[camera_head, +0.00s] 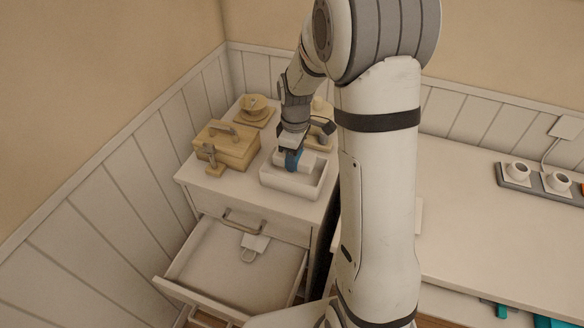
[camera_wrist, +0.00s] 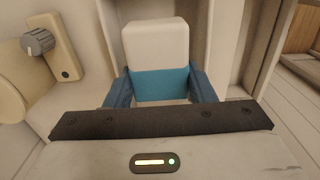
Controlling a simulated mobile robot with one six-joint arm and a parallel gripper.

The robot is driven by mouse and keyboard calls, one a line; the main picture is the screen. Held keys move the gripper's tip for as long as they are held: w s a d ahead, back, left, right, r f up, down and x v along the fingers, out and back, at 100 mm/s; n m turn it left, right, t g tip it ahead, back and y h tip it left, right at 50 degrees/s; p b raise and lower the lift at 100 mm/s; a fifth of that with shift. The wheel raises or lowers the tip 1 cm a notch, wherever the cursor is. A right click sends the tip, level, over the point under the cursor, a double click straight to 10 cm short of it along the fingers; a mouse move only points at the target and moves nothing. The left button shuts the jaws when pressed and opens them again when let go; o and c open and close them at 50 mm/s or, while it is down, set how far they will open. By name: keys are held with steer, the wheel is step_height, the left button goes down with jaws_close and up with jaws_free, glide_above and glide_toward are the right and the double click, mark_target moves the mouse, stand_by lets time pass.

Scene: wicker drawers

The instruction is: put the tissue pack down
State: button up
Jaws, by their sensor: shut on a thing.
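The tissue pack (camera_wrist: 156,55) is a white block with a light blue band, seen in the wrist view. My gripper (camera_wrist: 156,88) is shut on it, with a dark blue finger on each side of the band. In the head view my gripper (camera_head: 292,160) points down at the white open-topped tray (camera_head: 288,191) on top of the drawer cabinet. The pack is mostly hidden there by the gripper. I cannot tell whether the pack touches the tray floor.
A wooden box (camera_head: 226,148) and a small wooden tap-like piece (camera_head: 210,158) stand left of the tray. A round wooden piece (camera_head: 254,108) is behind. Below, an open drawer (camera_head: 235,265) holds a small pale item. A desk with cups (camera_head: 517,170) is right.

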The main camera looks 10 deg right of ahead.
mark_target(295, 178)
steer(key=shift+f, duration=2.85)
steer(key=shift+f, duration=0.2)
steer(key=o, duration=0.7)
step_height(295, 178, up, 12)
steer(key=shift+r, duration=0.15)
steer(key=s+r+m+t, duration=0.1)
steer(key=s+r+m, duration=0.2)
steer(key=s, duration=0.7)
steer(key=s+r+m+t, duration=0.1)
steer(key=s+r+m, duration=0.3)
steer(key=s+m, duration=0.4)
steer(key=s, duration=0.3)
steer(key=shift+s+r, duration=0.15)
steer(key=shift+s, duration=0.1)
